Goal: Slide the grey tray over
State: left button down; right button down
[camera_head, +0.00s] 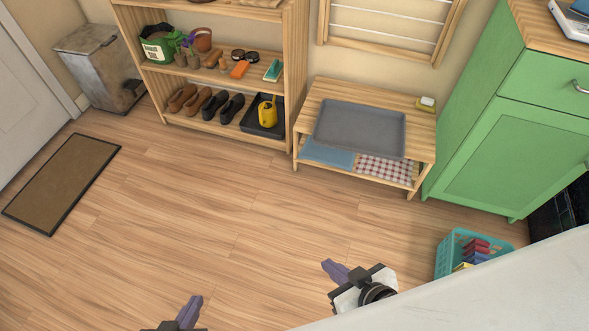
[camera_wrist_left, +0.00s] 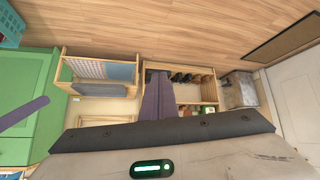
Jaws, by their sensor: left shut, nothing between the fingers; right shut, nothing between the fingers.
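The grey tray (camera_head: 358,128) lies flat on top of a low wooden bench (camera_head: 318,92) against the back wall. In the left wrist view the tray (camera_wrist_left: 98,89) shows upside down on the bench. My left gripper (camera_head: 192,308) is shut and empty at the bottom edge of the head view, over the floor, far in front of the bench. Its purple fingers (camera_wrist_left: 160,97) are together in the left wrist view. My right gripper (camera_head: 330,268) is shut and empty over the floor, below the bench in the picture. Neither gripper touches the tray.
A soap dish (camera_head: 425,104) sits at the bench top's right end. Folded cloths (camera_head: 384,168) lie on its lower shelf. A shoe shelf (camera_head: 290,60) stands left, a green cabinet (camera_head: 490,140) right. A teal basket (camera_head: 447,255) is near a pale surface. The middle floor is clear.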

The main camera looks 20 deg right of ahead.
aim_at(352, 128)
jog(key=u, duration=1.45)
jog(key=i, duration=0.2)
jog(key=z, duration=1.65)
jog(key=i, duration=1.4)
jog(key=z, duration=1.9)
jog(key=i, duration=0.3)
jog(key=z, duration=0.15)
